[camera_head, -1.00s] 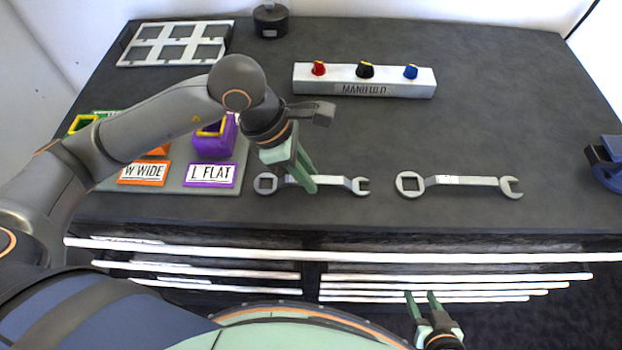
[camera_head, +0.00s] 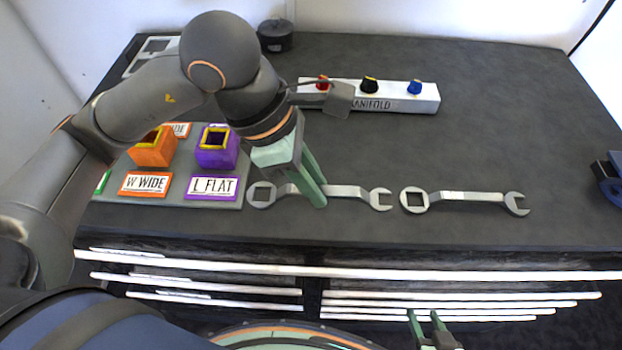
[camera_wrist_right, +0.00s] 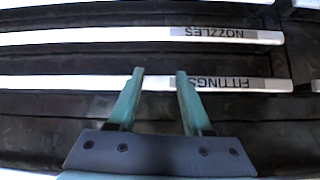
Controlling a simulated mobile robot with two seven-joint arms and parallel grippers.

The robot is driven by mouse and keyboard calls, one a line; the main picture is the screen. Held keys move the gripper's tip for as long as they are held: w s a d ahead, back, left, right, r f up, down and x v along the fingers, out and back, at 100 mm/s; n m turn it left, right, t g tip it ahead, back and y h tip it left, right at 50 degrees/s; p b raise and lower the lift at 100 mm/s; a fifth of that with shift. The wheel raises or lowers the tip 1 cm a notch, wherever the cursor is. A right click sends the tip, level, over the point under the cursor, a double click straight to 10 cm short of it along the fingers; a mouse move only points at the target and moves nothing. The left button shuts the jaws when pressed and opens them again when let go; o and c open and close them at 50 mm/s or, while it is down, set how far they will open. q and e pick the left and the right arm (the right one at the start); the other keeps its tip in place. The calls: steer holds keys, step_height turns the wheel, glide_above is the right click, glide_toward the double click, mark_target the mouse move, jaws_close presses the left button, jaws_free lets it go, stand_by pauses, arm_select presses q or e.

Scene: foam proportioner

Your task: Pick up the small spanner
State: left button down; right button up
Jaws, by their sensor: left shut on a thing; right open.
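The small spanner (camera_head: 346,191) is in my left gripper (camera_head: 312,194), which is shut on its shaft. In the head view its square ring end is at the left and its open jaw at the right. It looks larger than before and appears raised slightly above the worktop; the exact gap is hard to tell. The fingers hide part of the shaft. Another spanner (camera_head: 465,197) lies on the worktop to its right. My right gripper (camera_head: 426,316) is open and empty in front of the drawers; it also shows in the right wrist view (camera_wrist_right: 159,74).
The dark worktop (camera_head: 500,130) has free room behind the spanners. A white manifold (camera_head: 425,101) with three knobs stands behind. An orange block (camera_head: 153,151) and a purple block (camera_head: 216,156) stand on a labelled board at left. Drawers labelled FITTINGS (camera_wrist_right: 225,83) and NOZZLES lie in front.

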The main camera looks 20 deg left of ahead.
arm_select(q)
steer(key=s+d+r+b, duration=0.2)
steer(key=s+d+r, duration=0.1)
steer(key=s, duration=0.5)
steer(key=shift+d+r+b, duration=0.35)
steer(key=shift+d+r, duration=0.05)
steer(key=shift+r, duration=0.15)
steer(key=c, duration=1.3)
jaws_free()
jaws_close()
